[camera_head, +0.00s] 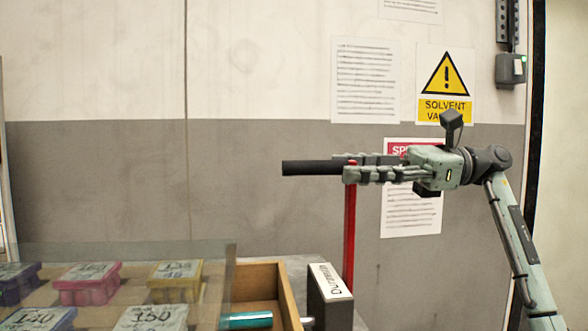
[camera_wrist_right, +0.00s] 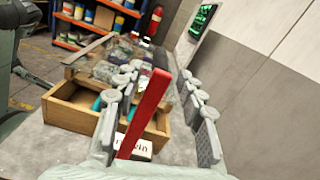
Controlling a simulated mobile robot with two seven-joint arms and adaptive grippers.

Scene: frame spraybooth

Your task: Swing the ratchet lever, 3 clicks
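The red lever (camera_head: 349,235) stands nearly upright beside a dark box with a white lettered label (camera_head: 330,283). A black bar (camera_head: 312,168) extends left near the lever's top; I cannot tell how it joins. My right gripper (camera_head: 348,167) reaches in from the right at the lever's upper end. In the right wrist view the red lever (camera_wrist_right: 146,112) stands between the spread fingers of the right gripper (camera_wrist_right: 160,130), with visible gaps on both sides. The label (camera_wrist_right: 135,146) shows low behind it. My left gripper is in neither view.
A wooden box (camera_head: 263,280) holding a teal cylinder (camera_head: 246,320) stands left of the lever. A clear panel (camera_head: 150,255) lies over several coloured labelled blocks further left. A wall with posted sheets (camera_head: 366,80) rises behind the arm.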

